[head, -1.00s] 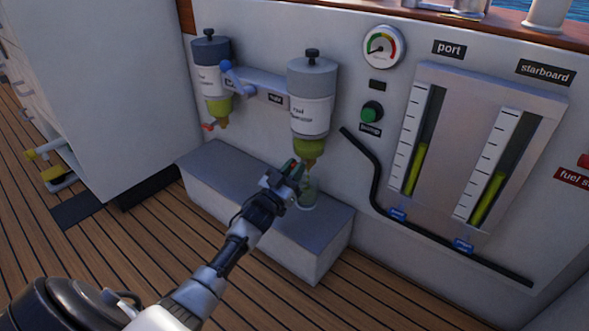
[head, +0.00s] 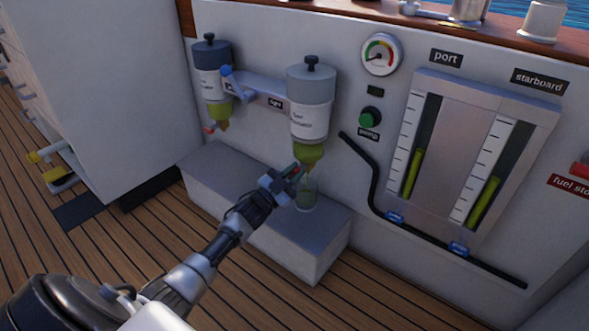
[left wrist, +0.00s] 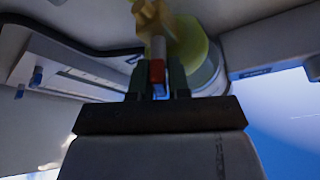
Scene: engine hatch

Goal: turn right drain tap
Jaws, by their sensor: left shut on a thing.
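The right fuel filter (head: 311,120), with a grey top, white label and yellow-green bowl, hangs on the wall. Its drain tap has a small red handle (head: 297,169) below the bowl. My left gripper (head: 291,176) is at this tap, shut on the red handle. In the left wrist view, the red handle (left wrist: 157,72) sits between the two dark fingers of the left gripper (left wrist: 157,82). The brass tap body (left wrist: 153,20) and the yellow-green bowl (left wrist: 188,42) show beyond it. My right gripper is not in view.
A clear jar (head: 306,197) stands on the grey ledge (head: 230,180) under the tap. The left filter (head: 211,80) has its own red tap handle (head: 209,130). A blue-handled lever (head: 228,73) sits between the filters. A black hose (head: 372,175) runs right of the ledge.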

